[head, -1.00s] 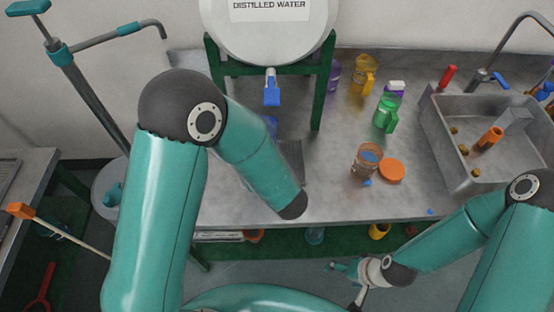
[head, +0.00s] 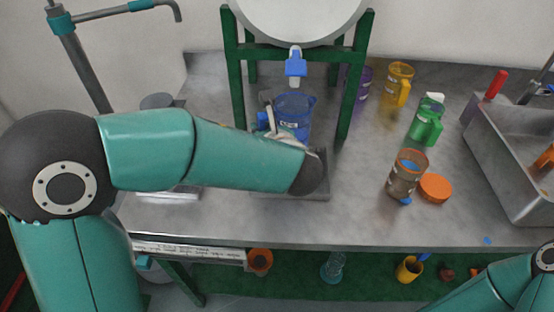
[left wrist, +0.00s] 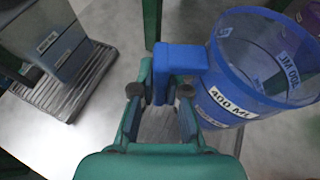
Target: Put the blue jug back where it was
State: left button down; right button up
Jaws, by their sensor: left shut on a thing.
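The blue jug (head: 293,113) is a clear blue measuring jug. In the head view it stands upright under the blue tap (head: 296,66) of the distilled water tank (head: 298,14), inside the green stand. In the left wrist view the jug (left wrist: 262,70) shows a "400 ML" label, and its blue handle (left wrist: 182,58) is at my left gripper (left wrist: 160,95). My left gripper is shut on the handle. In the head view this gripper (head: 270,128) is partly hidden behind my forearm. Whether the jug's base touches the surface below is hidden. My right gripper is out of view.
A brown-tinted jug (head: 407,174) is beside an orange lid (head: 434,187). The sink (head: 515,160) is far right. Green stand legs (head: 354,85) flank the blue jug.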

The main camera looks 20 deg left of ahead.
pick_arm(q)
notch_tip(320, 180, down, 7)
jog(key=shift+r+b, duration=0.15)
jog(key=shift+b, duration=0.2)
jog(key=c, duration=1.2)
grip_release()
jog(key=v, duration=1.2)
